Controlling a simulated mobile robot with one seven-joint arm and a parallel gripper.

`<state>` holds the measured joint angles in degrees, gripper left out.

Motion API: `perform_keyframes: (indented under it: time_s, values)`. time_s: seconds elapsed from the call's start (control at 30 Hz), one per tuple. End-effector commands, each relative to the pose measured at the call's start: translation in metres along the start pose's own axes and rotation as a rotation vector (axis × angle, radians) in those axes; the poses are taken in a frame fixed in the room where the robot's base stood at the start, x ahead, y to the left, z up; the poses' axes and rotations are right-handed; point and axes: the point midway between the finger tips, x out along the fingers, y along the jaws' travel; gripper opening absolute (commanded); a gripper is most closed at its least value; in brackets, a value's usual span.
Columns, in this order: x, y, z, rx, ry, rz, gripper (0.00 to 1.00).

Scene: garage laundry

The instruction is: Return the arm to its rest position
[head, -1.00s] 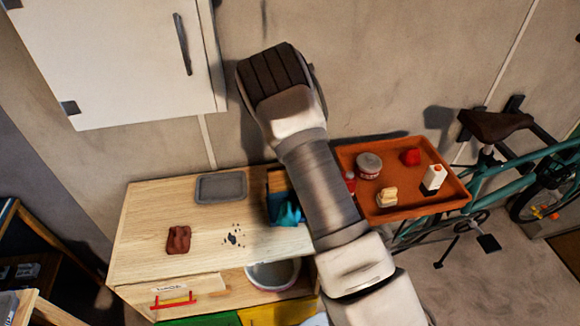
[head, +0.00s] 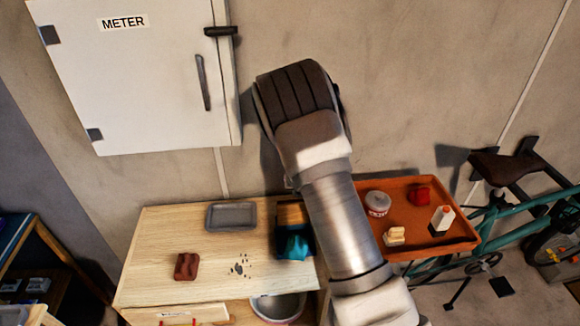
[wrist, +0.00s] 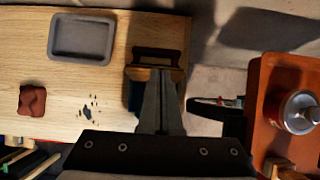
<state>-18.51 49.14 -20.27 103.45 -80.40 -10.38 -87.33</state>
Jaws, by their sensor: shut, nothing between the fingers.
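My arm reaches up across the middle of the head view, over the workbench's right end. In the head view my fingers are hidden behind my arm. In the wrist view my gripper (wrist: 158,120) points away from the camera, its two dark fingers together with nothing between them. The fingers overlap the wooden box on the bench in that picture, and I cannot tell the height between them.
The workbench (head: 150,240) holds a grey tray (head: 230,216), a brown cloth (head: 187,266), dark bits (head: 240,266) and a wooden box (head: 292,214) with teal cloth (head: 295,244). An orange tray (head: 415,215) with small items stands right, near a bicycle (head: 520,225). A meter cabinet (head: 150,90) hangs upper left.

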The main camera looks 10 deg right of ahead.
Motion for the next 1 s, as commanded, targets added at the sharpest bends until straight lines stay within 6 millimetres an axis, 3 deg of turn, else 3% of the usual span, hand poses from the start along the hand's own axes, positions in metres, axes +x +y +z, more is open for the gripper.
perform_keyframes:
  time_s: [0.17, 0.27, 0.5, 0.63, 0.83, 1.0]
  values:
    - [-0.003, -0.001, 0.003, 0.023, -0.008, -0.003, 0.0]
    - [-0.018, -0.007, 0.015, 0.119, -0.039, -0.017, 0.0]
    - [-0.095, -0.037, 0.049, 0.627, -0.17, -0.066, 0.0]
    - [-0.142, -0.055, 0.053, 0.931, -0.228, -0.078, 0.0]
    - [-0.209, -0.076, 0.038, 1.386, -0.284, -0.077, 0.0]
    - [-0.261, -0.085, 0.009, 1.758, -0.3, -0.066, 0.0]
